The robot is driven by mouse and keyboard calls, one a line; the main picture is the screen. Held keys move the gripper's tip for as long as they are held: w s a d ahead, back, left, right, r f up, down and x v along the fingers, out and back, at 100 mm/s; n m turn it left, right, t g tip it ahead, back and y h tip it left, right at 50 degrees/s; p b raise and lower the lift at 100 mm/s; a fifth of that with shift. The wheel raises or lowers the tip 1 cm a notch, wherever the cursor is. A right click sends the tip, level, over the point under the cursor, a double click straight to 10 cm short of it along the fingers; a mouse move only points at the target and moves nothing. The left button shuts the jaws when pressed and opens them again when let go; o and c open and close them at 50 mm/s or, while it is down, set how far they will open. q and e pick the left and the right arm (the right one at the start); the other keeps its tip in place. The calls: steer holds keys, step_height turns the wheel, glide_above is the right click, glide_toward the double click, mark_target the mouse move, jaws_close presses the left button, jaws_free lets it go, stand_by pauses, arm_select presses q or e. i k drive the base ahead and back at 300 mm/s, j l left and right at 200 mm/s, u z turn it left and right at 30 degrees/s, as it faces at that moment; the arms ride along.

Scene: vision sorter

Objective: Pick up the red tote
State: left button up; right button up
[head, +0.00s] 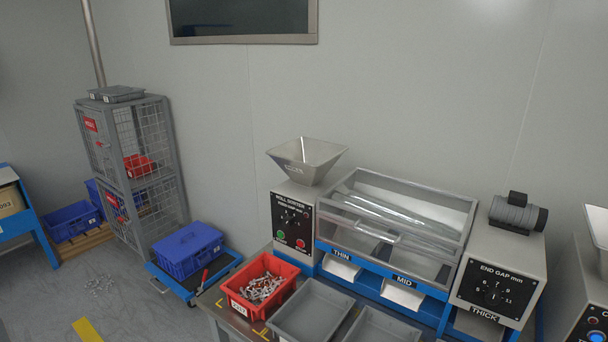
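A red tote (241,299) sits on the near left part of the table in front of the sorter, inside yellow corner marks. It is filled with small metallic parts (262,287) and has a white label on its front. Another red container (138,166) is inside the wire cage at the left. Neither of my grippers is in view, and nothing touches the tote on the table.
Grey trays (311,311) stand right beside the tote. The roll sorter (292,217) with its metal hopper (307,157) is behind. A blue crate (188,250) sits on a low cart at the left. Loose parts (99,285) lie on the floor.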

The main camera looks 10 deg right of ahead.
mark_target(253, 291)
steer(key=i+j, duration=0.2)
steer(key=i+j+z, duration=0.15)
steer(key=j, duration=0.25)
steer(key=i+j, duration=0.2)
steer(key=j, duration=0.15)
steer(key=i+j+z, duration=0.15)
steer(key=i+j, duration=0.2)
steer(key=j, duration=0.3)
steer(key=z, duration=0.05)
